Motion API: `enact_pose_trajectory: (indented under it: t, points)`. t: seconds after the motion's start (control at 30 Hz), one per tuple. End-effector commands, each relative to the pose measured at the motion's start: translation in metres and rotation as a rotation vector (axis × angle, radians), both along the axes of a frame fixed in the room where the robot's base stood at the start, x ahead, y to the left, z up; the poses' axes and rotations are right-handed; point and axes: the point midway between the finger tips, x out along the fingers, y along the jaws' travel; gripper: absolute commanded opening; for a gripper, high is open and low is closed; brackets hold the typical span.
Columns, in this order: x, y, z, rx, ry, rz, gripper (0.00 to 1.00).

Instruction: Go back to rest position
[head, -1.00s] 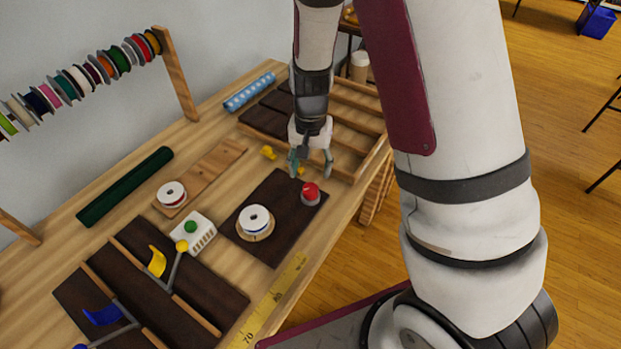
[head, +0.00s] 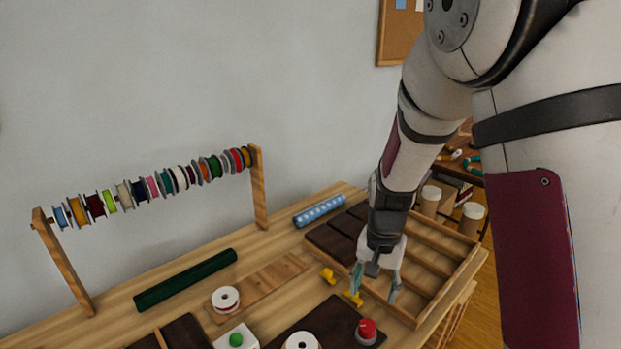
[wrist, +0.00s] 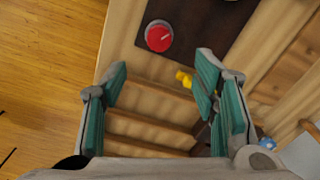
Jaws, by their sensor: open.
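My gripper (head: 376,284) is open and empty in the head view. It hangs above the near left part of the wooden compartment tray (head: 468,268), beside small yellow pieces. In the wrist view the two teal-padded fingers of my gripper (wrist: 160,85) are spread apart with nothing between them. The wooden tray slats (wrist: 150,122) show below and between the fingers. A yellow piece (wrist: 184,78) lies near the right finger.
A red button (head: 367,330) stands near the gripper on a dark board (head: 330,310). A spool rack (head: 258,190), a green roll (head: 186,280) and a blue dotted roll (head: 320,211) are on the workbench. Cups (head: 471,218) stand behind the tray.

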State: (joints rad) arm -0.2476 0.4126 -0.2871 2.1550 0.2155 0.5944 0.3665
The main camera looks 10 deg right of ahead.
Motion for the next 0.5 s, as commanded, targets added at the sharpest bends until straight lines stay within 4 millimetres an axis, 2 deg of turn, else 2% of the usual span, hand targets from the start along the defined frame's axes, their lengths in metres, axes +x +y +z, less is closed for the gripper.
enact_pose_trajectory:
  t: [0.13,0.27,0.5]
  points:
    - [-0.009,0.003,0.038,0.031,-0.047,0.047,0.54]
    - [-0.027,0.006,0.081,0.056,-0.105,0.118,0.54]
    - [-0.074,0.007,0.150,0.059,-0.214,0.261,0.54]
